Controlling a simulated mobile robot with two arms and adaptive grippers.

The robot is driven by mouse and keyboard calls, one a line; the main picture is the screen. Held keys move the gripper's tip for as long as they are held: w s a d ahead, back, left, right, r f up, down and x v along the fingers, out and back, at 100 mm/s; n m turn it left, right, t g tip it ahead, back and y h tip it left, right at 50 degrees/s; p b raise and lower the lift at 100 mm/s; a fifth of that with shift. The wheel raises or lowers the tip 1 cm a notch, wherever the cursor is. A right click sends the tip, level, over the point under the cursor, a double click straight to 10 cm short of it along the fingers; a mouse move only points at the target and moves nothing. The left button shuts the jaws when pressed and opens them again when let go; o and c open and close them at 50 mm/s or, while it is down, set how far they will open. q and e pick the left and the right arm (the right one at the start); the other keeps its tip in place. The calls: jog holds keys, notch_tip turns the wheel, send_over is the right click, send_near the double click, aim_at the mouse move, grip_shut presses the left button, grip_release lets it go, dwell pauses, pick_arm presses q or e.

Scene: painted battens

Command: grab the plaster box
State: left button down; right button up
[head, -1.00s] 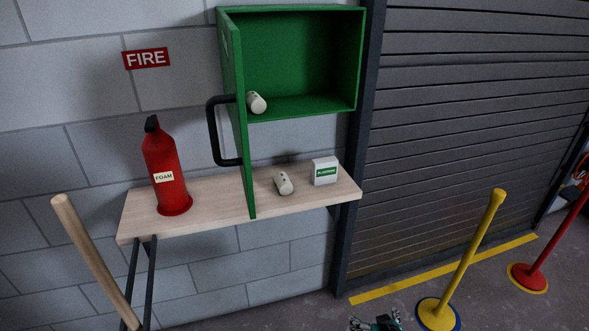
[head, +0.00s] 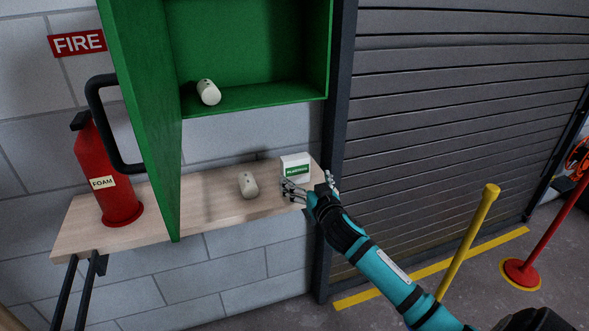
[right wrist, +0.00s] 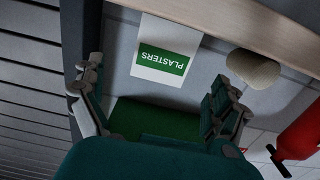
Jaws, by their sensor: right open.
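The plaster box (head: 296,168) is a small white box with a green label, standing at the right end of the wooden shelf in the head view. In the right wrist view the plaster box (right wrist: 166,50) appears upside down, ahead of and between my fingers. My right gripper (head: 310,185) is open, with its fingers spread just in front of the box at the shelf's front edge. In the right wrist view my right gripper (right wrist: 157,98) has nothing between its fingertips. My left gripper is not in view.
A white roll (head: 248,185) lies on the wooden shelf (head: 210,205) left of the box. Another roll (head: 208,92) is in the green cabinet (head: 260,50), whose open door (head: 145,110) hangs down by the red extinguisher (head: 108,180). A yellow post (head: 468,240) stands at right.

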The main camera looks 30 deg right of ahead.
aim_at(297, 170)
jog(key=x, duration=0.8)
jog(key=shift+a, duration=0.2)
jog(key=c, duration=1)
